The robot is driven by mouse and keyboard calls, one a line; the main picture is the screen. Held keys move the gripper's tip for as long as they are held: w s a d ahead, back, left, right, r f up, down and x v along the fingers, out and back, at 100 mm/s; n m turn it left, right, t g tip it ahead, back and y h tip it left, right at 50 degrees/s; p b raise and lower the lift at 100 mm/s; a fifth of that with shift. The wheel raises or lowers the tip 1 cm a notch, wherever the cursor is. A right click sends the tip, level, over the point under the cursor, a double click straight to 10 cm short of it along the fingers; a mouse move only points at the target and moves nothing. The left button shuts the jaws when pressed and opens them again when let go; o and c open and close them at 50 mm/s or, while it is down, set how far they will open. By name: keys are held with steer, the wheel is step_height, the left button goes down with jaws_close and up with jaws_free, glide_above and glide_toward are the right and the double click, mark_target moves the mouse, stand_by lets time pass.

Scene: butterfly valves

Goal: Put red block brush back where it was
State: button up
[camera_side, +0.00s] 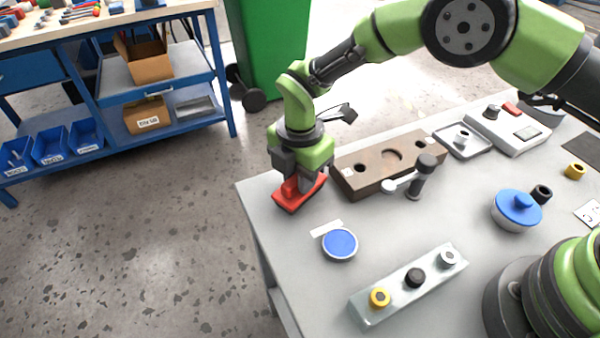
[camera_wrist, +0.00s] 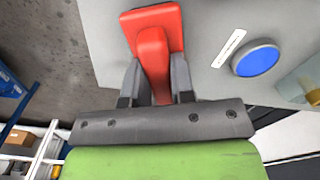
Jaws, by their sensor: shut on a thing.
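The red block brush (camera_side: 290,196) is at the left edge of the grey table, under my gripper (camera_side: 305,184). In the wrist view the red brush (camera_wrist: 153,45) fills the space between the fingers of my gripper (camera_wrist: 155,85), which is shut on its raised handle. The brush's underside is hidden, and I cannot tell whether it touches the table. A white label strip (camera_side: 326,228) lies on the table just in front of the brush; it also shows in the wrist view (camera_wrist: 229,48).
A blue round lid or dish (camera_side: 340,243) stands beside the strip. A brown fixture block (camera_side: 365,178) with holes is close on the right, with a dark-handled valve part (camera_side: 416,182) at its front. The table's left edge is close.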

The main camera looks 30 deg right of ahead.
steer(key=o, duration=0.9)
steer(key=shift+f, duration=0.1)
step_height(320, 180, up, 12)
steer(key=shift+r, duration=0.25)
